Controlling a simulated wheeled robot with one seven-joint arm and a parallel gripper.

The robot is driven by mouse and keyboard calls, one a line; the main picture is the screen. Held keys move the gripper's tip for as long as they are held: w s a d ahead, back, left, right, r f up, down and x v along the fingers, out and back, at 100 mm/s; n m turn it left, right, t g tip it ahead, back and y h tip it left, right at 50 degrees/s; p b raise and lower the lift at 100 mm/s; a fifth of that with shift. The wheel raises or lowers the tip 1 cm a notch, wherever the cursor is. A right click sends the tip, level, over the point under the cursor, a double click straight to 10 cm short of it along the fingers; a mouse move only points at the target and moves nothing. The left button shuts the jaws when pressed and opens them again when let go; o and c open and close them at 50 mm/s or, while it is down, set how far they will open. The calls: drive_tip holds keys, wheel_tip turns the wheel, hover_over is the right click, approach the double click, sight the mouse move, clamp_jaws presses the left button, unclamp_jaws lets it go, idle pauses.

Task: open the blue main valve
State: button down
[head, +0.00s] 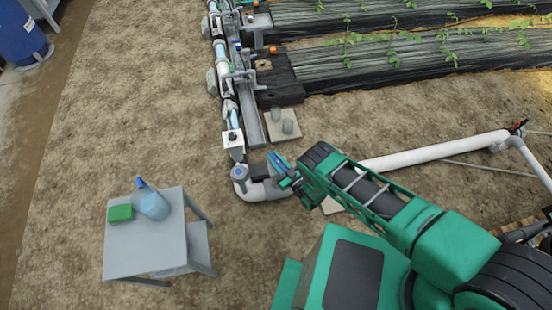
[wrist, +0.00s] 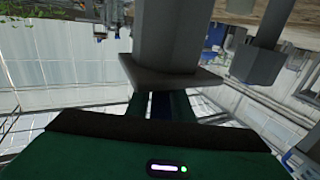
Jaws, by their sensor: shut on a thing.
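The blue main valve's handle (head: 278,163) shows as a short blue bar above the white pipe elbow, at the middle of the head view. My gripper (head: 286,174) is at this handle, reaching in from the right, and is shut on it. My wrist hides most of the grip and the valve body below. In the wrist view, a grey post with a flared plate (wrist: 165,75) fills the top middle, close to the camera; a dark blue piece (wrist: 161,104) shows just below it. The handle's exact angle is hard to tell.
A white pipe (head: 435,152) runs right from the elbow (head: 262,190). A pipe run with fittings (head: 222,70) goes up toward black-covered plant beds (head: 400,62). A grey side table (head: 150,240) with a blue spray bottle (head: 151,203) and green sponge (head: 121,212) stands at left.

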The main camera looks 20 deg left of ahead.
drive_tip(key=shift+d+n+g+y, duration=0.15)
drive_tip(key=shift+n+g+y, duration=0.25)
drive_tip(key=shift+n+g, duration=0.3)
drive_tip(key=c, duration=1.7)
unclamp_jaws()
drive_tip(key=shift+s, duration=0.1)
drive_tip(key=shift+v, duration=5.3)
drive_tip(key=shift+c, duration=0.5)
